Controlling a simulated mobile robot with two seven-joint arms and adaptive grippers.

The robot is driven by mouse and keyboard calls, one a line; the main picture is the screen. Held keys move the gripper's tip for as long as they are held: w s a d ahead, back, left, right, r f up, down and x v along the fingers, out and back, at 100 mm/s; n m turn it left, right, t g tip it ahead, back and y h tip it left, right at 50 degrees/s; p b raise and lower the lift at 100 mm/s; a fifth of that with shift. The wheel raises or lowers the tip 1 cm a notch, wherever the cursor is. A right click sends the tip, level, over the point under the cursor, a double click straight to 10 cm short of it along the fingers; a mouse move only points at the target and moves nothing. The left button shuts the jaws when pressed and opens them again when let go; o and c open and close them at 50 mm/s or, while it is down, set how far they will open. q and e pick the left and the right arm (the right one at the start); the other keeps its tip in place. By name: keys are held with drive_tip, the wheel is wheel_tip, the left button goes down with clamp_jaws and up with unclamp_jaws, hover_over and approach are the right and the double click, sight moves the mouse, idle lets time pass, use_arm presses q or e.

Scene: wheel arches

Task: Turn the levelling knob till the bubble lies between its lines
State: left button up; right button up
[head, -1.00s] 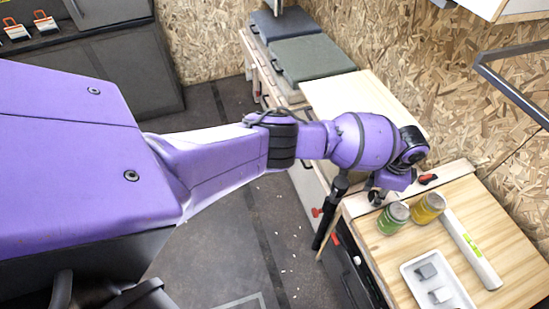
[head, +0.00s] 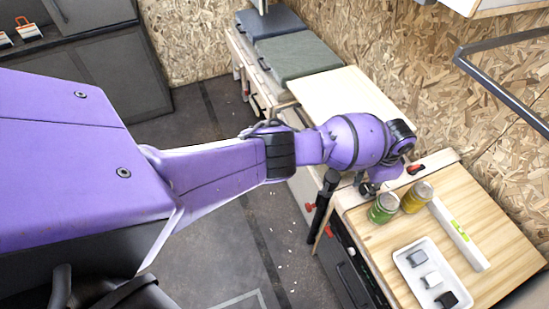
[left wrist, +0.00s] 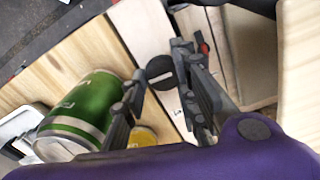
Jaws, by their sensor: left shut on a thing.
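The levelling knob (left wrist: 161,73) is a dark slotted disc on a pale strip. My left gripper (left wrist: 158,84) has its fingertips on either side of the knob and is shut on it. In the head view my left gripper (head: 367,187) reaches down at the bench's near left corner, and the knob is hidden there. A white spirit level (head: 474,250) with a bright green vial (head: 459,230) lies on the wooden bench. The bubble and its lines are too small to make out. My right gripper is not in view.
A green jar (head: 384,208) and a yellow jar (head: 417,197) stand close beside my left gripper. A white tray (head: 408,276) with small grey and dark blocks lies in front of the level. A red-and-black item (head: 416,169) lies behind the gripper.

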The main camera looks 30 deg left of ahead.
sight(367, 190)
use_arm(q)
drive_tip(key=shift+s+d+f, duration=0.2)
drive_tip(key=shift+s+d, duration=0.1)
drive_tip(key=shift+s, duration=0.05)
drive_tip(key=o, duration=1)
drive_tip(key=shift+r, duration=0.15)
drive_tip(key=shift+w+a+r, duration=0.1)
drive_tip(key=shift+w+a, duration=0.05)
drive_tip(key=shift+w, duration=0.05)
wheel_tip(367, 190, up, 12)
idle(0.5)
